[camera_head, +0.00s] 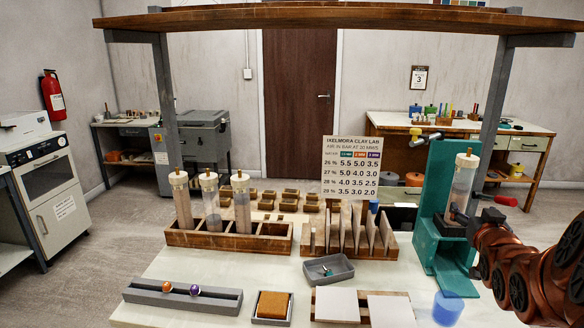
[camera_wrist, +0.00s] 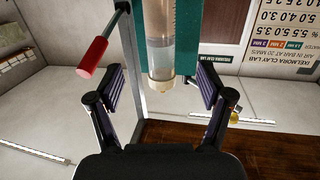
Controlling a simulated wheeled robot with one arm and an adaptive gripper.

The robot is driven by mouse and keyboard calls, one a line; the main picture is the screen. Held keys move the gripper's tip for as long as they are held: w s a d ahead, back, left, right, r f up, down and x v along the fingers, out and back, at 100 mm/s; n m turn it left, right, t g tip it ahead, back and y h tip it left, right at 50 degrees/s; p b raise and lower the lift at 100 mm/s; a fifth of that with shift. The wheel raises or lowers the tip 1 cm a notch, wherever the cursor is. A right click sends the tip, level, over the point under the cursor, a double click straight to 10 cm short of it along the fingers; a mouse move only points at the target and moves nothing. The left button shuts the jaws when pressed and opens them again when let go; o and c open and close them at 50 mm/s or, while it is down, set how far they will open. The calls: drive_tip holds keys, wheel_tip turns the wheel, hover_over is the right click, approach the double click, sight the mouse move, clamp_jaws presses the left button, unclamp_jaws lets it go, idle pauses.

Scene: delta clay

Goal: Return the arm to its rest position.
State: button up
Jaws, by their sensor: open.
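My copper-coloured arm (camera_head: 530,265) reaches in from the right edge of the head view toward a teal stand (camera_head: 432,205). A clear tube with a pale cap (camera_head: 465,162) stands upright in that stand. My gripper (camera_head: 458,217) is a dark shape low by the tube, partly hidden by the stand and arm. In the wrist view, which is upside down, its two fingers (camera_wrist: 160,82) are spread wide. The same tube (camera_wrist: 160,45) shows between them, and neither finger visibly touches it. The exact gap to the tube cannot be told.
A red handle (camera_head: 504,200) sticks out right of the stand. A blue cup (camera_head: 447,307) stands in front of it. A wooden rack (camera_head: 230,245) with three capped tubes, a slotted rack (camera_head: 350,247) and a grey tray (camera_head: 328,269) fill the table's middle. A shelf (camera_head: 340,16) spans above.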

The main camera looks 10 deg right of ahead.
drive_tip(key=s+a+f+g+y, duration=0.1)
drive_tip(key=a+f+g, duration=0.1)
drive_tip(key=a+f, duration=0.2)
drive_tip(key=s+a+f+n+g+y, duration=0.1)
drive_tip(key=s+a+f+g+y, duration=0.1)
drive_tip(key=a, duration=0.6)
drive_tip(key=s+a+f+n+g+y, duration=0.1)
drive_tip(key=a+f+g+y, duration=0.1)
drive_tip(key=a+f, duration=0.4)
drive_tip(key=shift+s+a+f+g+p, duration=0.1)
drive_tip(key=shift+s+a+g+p, duration=0.15)
drive_tip(key=shift+a+g, duration=0.45)
drive_tip(key=s+a+f+n+g+y, duration=0.1)
drive_tip(key=s+a+g, duration=0.3)
drive_tip(key=s+a, duration=0.5)
drive_tip(key=s+a+f+n+g+y, duration=0.1)
drive_tip(key=s+a+n+g+y, duration=0.1)
drive_tip(key=s+a+g, duration=0.3)
drive_tip(key=s+a+n, duration=0.1)
drive_tip(key=s+a, duration=0.3)
drive_tip(key=s, duration=0.5)
drive_tip(key=shift+f+p, duration=0.3)
drive_tip(key=shift+f, duration=0.1)
drive_tip(key=shift+s, duration=0.1)
